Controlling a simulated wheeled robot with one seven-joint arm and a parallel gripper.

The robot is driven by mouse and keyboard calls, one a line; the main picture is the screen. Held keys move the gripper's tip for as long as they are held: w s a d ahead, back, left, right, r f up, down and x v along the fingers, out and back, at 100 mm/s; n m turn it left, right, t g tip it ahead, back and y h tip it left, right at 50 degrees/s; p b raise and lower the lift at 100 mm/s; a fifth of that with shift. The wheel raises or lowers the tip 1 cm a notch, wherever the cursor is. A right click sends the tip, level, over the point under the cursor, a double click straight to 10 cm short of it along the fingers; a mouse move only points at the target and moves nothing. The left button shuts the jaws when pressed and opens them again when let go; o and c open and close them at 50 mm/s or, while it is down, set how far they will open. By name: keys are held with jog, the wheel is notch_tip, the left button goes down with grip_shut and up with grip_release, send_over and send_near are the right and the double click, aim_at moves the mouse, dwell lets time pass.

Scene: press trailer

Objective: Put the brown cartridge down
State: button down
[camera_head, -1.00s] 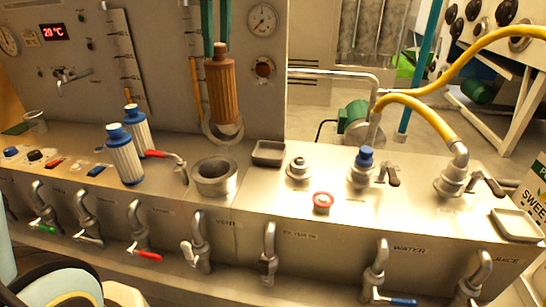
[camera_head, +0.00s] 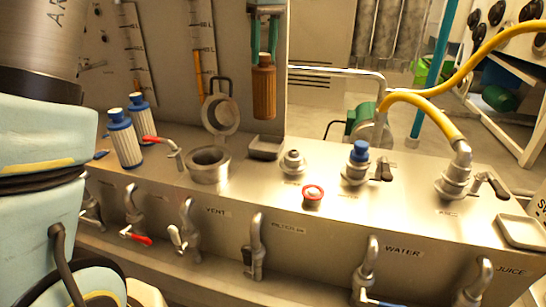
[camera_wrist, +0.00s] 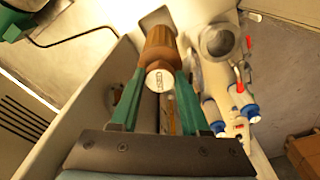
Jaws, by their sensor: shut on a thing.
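The brown ribbed cartridge (camera_head: 264,92) hangs upright between the green fingers of my gripper (camera_head: 265,50). In the wrist view the cartridge (camera_wrist: 160,50) shows its pale marked end cap, with a green finger of my gripper (camera_wrist: 159,80) on each side. In the head view it appears above the small square metal tray (camera_head: 278,154) and in front of the upright panel. Its lower end is apart from the tray. The round metal housing (camera_head: 209,176) stands left of the tray, its ring lid (camera_head: 220,135) raised behind it.
Two white-and-blue cartridges (camera_head: 125,146) stand left of the housing. A red-handled valve (camera_head: 163,142) is between them and the housing. Right of the tray are metal fittings (camera_head: 292,162), a red-rimmed button (camera_head: 313,195) and a yellow hose (camera_head: 425,108). An empty tray (camera_head: 522,232) lies far right.

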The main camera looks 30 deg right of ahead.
aim_at(266, 94)
jog(key=shift+w+d+f, duration=0.2)
jog(key=shift+d+f, duration=0.15)
jog(key=shift+f, duration=0.2)
notch_tip(266, 94, down, 10)
jog(key=shift+r+p, duration=0.15)
jog(key=shift+p, duration=1)
jog(key=shift+c, duration=1.9)
grip_release()
jog(key=r, duration=0.4)
jog(key=s+r+b, duration=0.1)
jog(key=r, duration=0.3)
jog(key=r+b, duration=0.1)
jog(key=r, duration=0.3)
jog(key=shift+s+d, duration=0.2)
jog(key=shift+s, duration=0.05)
